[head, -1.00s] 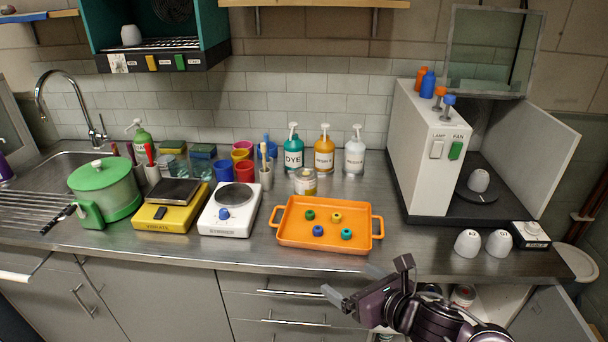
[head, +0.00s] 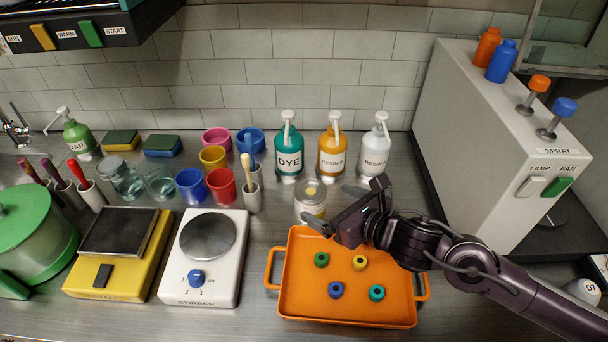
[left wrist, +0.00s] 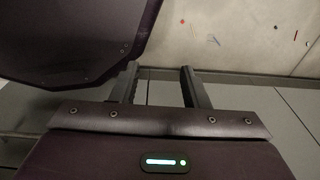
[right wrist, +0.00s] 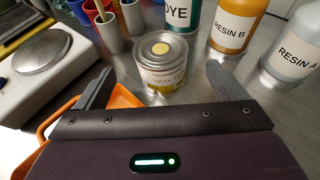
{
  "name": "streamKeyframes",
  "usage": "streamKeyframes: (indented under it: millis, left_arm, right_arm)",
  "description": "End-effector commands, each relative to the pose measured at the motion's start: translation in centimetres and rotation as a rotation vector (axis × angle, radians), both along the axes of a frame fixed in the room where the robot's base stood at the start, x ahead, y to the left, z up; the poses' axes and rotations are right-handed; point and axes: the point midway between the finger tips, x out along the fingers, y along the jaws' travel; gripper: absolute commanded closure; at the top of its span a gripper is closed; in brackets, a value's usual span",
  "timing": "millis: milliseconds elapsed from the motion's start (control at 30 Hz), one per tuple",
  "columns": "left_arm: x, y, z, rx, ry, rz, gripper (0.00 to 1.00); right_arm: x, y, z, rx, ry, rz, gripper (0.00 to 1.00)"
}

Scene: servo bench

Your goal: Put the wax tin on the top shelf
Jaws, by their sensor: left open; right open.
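The wax tin (head: 311,201) is a small silvery can with a cream and yellow label, upright on the steel counter behind the orange tray. In the right wrist view the wax tin (right wrist: 162,66) stands ahead of and between the open fingers, label partly readable. My right gripper (head: 340,208) is open and empty, beside the tin at its right front, above the tray's back edge. It also shows in the right wrist view (right wrist: 158,88). My left gripper (left wrist: 158,85) is open and empty in the left wrist view, facing floor and a pale wall. The top shelf is not in the current head view.
The orange tray (head: 291,303) holds several small coloured rings. Dye (head: 289,150) and resin bottles (head: 332,152) stand close behind the tin. A brush cup (head: 252,192) and white hot plate (head: 215,285) are left of it. A grey spray booth (head: 470,130) stands right.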

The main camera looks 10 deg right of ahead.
Motion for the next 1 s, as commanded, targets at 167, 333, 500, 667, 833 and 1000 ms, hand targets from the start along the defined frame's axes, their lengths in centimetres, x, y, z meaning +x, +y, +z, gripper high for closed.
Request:
streamKeyframes:
  millis: [167,333,500,667,833,1000]
  left_arm:
    - [-2.7,0.1,0.1,0.002,0.038,0.0,0.59]
    - [-3.0,0.2,0.4,0.003,0.043,0.0,0.59]
    - [-2.9,0.1,1.1,0.003,0.042,0.0,0.59]
    - [-2.4,0.1,2.3,0.001,0.034,0.0,0.59]
    - [-1.8,0.0,2.7,0.0,0.025,0.0,0.59]
    - [-1.8,0.0,2.6,0.0,0.025,0.0,0.59]
  right_arm:
    - [0.9,0.4,-0.3,0.005,0.001,-0.004,0.08]
    - [2.0,1.1,-0.9,0.003,0.0,-0.002,0.08]
    - [2.9,1.7,-1.2,0.005,0.001,-0.002,0.08]
    - [4.6,2.7,-2.0,0.006,0.002,-0.003,0.08]
    - [6.1,3.4,-2.9,0.003,0.0,-0.002,0.08]
    - [6.2,3.5,-3.2,0.0,0.0,0.0,0.08]
